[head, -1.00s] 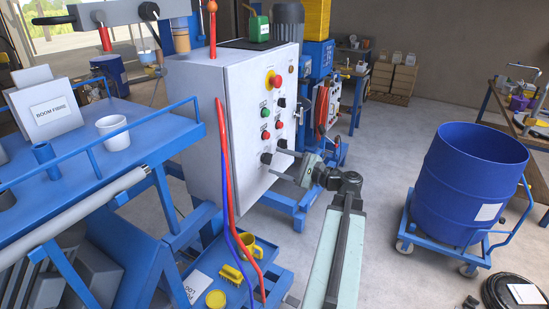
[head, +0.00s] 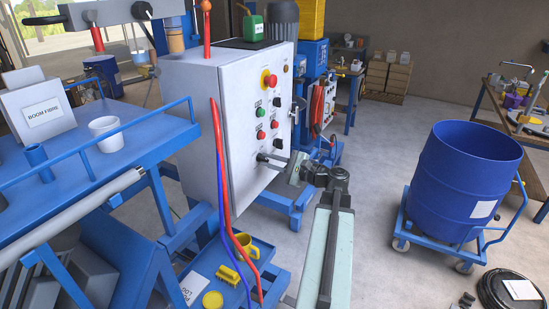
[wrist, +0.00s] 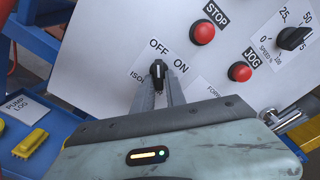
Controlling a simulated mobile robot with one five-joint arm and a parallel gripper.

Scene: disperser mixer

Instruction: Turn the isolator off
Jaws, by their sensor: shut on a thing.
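The isolator (wrist: 158,70) is a small black knob with a light pointer mark on the white control panel, below the OFF and ON labels. Its pointer stands upward in the wrist view, toward the word OFF. My gripper (wrist: 160,88) is shut on this knob, with one finger on each side of it.
The panel on the white cabinet (head: 197,125) also carries a red STOP button (wrist: 202,32), a red JOG button (wrist: 240,71) and a black speed dial (wrist: 292,38). Red and blue hoses (head: 221,190) hang at the cabinet's left. A blue drum (head: 463,180) stands right, with clear floor between.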

